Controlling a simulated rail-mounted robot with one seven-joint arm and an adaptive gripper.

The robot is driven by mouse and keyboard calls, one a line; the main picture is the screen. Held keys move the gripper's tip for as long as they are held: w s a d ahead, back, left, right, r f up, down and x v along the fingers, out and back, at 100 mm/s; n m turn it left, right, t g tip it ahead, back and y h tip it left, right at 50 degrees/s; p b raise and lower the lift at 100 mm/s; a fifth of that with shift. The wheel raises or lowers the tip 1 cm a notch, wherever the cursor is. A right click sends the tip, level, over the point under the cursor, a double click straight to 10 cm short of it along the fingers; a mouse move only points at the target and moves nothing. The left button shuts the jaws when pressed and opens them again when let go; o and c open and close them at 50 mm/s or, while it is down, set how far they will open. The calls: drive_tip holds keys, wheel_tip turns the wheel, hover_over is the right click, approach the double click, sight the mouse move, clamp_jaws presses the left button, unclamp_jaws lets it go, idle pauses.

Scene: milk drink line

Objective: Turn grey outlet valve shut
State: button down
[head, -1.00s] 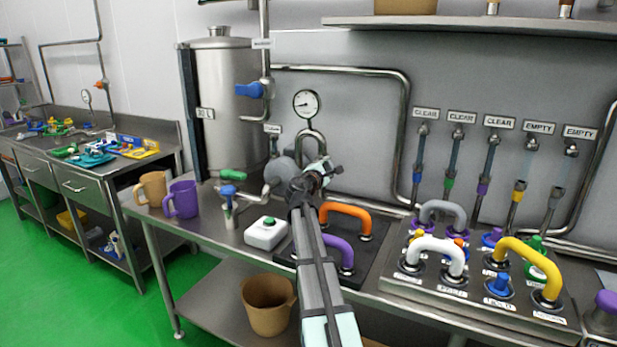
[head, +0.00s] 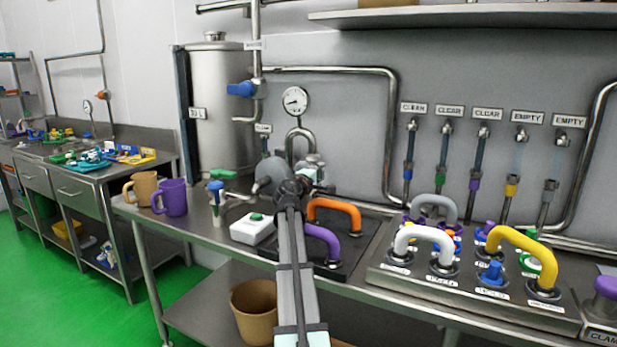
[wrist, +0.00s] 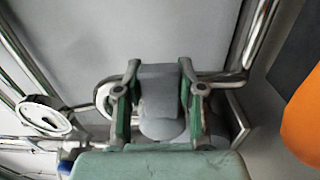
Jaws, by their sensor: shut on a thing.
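My gripper (head: 311,176) is at the bench's back, below the round gauge and just right of a grey rounded housing (head: 272,173). In the wrist view, my gripper's green-edged fingers (wrist: 158,82) are shut on a grey block-like handle, which I take to be the grey outlet valve (wrist: 160,118). One finger presses on each side of it. A shiny metal pipe runs behind the fingers. In the head view my arm and gripper cover most of the valve, so its turn angle cannot be told.
An orange handle (head: 334,213) and a purple handle (head: 324,241) stand close to the right of my arm. A white box with a green button (head: 252,229) is at its left. The gauge (head: 295,100) and curved pipe are behind. Mugs (head: 173,198) stand further left.

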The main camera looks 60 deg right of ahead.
idle(0.3)
drive_tip(key=c, duration=0.7)
unclamp_jaws()
drive_tip(key=a, duration=0.4)
drive_tip(key=s+a, duration=0.1)
drive_tip(key=a, duration=0.7)
drive_tip(key=shift+s, duration=0.35)
drive_tip(key=shift+d, duration=0.1)
